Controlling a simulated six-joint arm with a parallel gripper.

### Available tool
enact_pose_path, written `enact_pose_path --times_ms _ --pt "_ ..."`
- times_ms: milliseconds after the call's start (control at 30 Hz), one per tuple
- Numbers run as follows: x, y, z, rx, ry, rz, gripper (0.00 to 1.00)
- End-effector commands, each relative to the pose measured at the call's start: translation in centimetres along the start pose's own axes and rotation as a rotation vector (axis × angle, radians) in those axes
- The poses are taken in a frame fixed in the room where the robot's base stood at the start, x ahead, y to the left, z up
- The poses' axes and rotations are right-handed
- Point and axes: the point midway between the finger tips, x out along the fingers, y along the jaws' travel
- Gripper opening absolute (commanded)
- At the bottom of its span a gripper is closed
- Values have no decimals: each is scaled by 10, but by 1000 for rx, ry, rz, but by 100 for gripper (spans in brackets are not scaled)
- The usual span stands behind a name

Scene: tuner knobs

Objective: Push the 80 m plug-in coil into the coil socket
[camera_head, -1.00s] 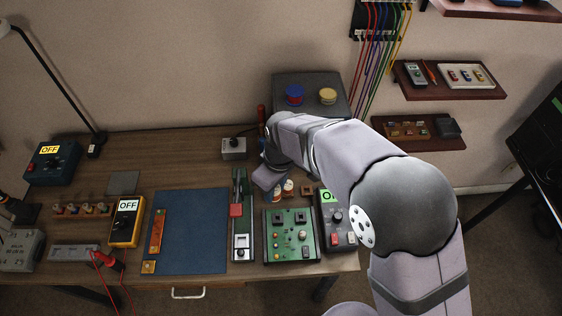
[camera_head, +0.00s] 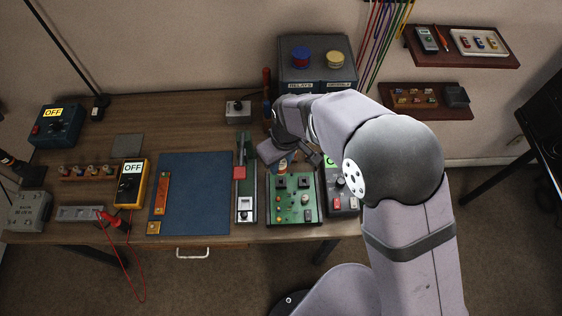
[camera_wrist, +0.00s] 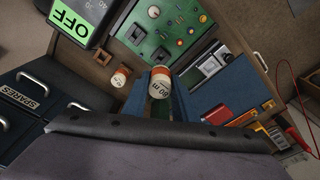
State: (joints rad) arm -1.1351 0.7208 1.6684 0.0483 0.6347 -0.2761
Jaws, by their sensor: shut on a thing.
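The 80 m coil (camera_wrist: 160,83) is in my gripper (camera_wrist: 161,96), between its two blue fingers, with its white labelled top facing the wrist camera. Its lower end is hidden. In the head view my gripper (camera_head: 276,158) is at the back edge of the green circuit board (camera_head: 293,209), low over the desk. The board also shows in the wrist view (camera_wrist: 172,27), beyond the held coil. It carries dark square parts, one at its near left corner (camera_wrist: 136,33); I cannot tell for sure which is the coil socket. The held coil appears short of the board.
The OFF-labelled unit (camera_wrist: 74,22) is left of the board. A slide device with a red block (camera_head: 239,172) is on its other side. The blue mat (camera_head: 195,190) has free room.

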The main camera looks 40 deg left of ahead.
Motion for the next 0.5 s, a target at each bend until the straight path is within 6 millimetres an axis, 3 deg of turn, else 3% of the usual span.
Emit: enact_pose_path --times_ms 500 --pt "35 0 5 -1 0 0 3"
